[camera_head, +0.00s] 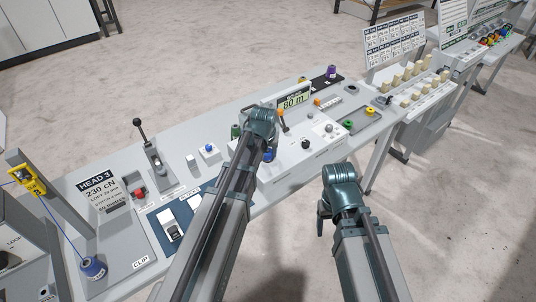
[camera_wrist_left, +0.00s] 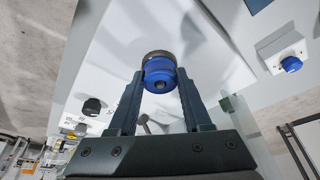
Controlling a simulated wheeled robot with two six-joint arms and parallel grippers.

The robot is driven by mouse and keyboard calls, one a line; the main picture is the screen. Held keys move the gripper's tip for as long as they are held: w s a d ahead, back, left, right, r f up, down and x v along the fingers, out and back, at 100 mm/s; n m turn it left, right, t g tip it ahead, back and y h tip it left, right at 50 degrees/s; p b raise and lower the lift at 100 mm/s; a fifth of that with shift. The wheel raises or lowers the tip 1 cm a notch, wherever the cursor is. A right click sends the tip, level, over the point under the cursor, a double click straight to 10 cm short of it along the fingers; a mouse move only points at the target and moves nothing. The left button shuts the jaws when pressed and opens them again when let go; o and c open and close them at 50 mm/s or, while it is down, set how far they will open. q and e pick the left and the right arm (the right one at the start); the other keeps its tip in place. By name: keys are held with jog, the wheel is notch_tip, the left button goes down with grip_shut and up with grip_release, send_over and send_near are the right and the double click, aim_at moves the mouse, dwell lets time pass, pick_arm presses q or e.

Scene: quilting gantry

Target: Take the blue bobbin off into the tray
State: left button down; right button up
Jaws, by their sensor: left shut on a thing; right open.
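The blue bobbin (camera_wrist_left: 158,72) sits between the fingertips of my left gripper (camera_wrist_left: 158,88) in the left wrist view, with a dark round part directly behind it. My left gripper is shut on it. In the head view, my left gripper (camera_head: 267,148) is over the left part of the white winder box, and a bit of the blue bobbin (camera_head: 269,156) shows below it. The grey tray (camera_head: 357,123) is on the right of the bench, with a green bobbin and a yellow bobbin at it. My right gripper (camera_head: 324,212) is open and empty, in front of the bench.
The winder box has an "80 m" display (camera_head: 294,100), an orange-tipped lever (camera_head: 281,116) and knobs. A purple spool (camera_head: 331,72) stands at the back. A blue button box (camera_head: 209,151) and an upright black-knobbed lever (camera_head: 138,123) are to the left.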

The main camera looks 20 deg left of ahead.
aim_at(268, 149)
pick_arm(q)
jog(key=shift+r, duration=0.1)
jog(key=shift+r+p, duration=2.15)
jog(key=shift+p, duration=0.1)
jog(key=shift+f, duration=0.1)
